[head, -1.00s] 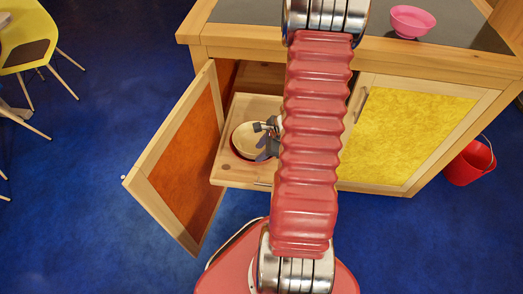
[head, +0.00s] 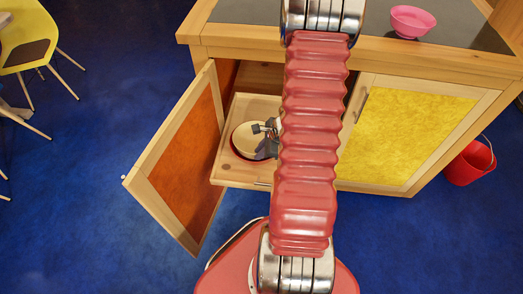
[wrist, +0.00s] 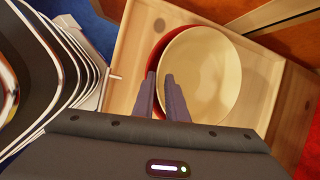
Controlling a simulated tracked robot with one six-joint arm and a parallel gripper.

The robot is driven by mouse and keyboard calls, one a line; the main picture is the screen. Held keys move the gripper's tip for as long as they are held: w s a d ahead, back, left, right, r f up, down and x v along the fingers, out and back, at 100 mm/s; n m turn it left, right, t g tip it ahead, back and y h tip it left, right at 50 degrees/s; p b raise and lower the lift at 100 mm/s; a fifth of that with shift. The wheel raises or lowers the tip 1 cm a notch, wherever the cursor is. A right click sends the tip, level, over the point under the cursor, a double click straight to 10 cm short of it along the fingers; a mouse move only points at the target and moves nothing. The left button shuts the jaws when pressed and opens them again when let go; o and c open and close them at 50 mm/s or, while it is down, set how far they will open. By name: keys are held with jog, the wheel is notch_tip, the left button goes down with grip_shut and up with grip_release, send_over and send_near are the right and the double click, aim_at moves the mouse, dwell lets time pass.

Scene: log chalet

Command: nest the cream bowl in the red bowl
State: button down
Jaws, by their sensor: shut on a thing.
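The cream bowl (wrist: 208,75) is over the red bowl (wrist: 148,68) in the wrist view, shifted to the right so that the red rim shows along its left and upper edge. In the head view the cream bowl (head: 245,140) also covers most of the red bowl (head: 236,152), whose rim shows at the left and bottom. My gripper (wrist: 160,88) is shut on the near left wall of the cream bowl, one finger inside and one outside. It is partly hidden behind my arm in the head view (head: 268,140). Whether the cream bowl rests fully inside cannot be told.
The bowls are in a pulled-out wooden drawer (head: 228,172) of the cabinet. An open orange door (head: 185,165) stands to its left, and a shut yellow door (head: 408,130) is to the right. A pink bowl (head: 412,22) sits on the counter. A red bucket (head: 468,163) stands on the floor.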

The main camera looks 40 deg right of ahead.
dwell(0.3)
jog(key=c, duration=1.7)
grip_release()
jog(key=shift+v, duration=6.9)
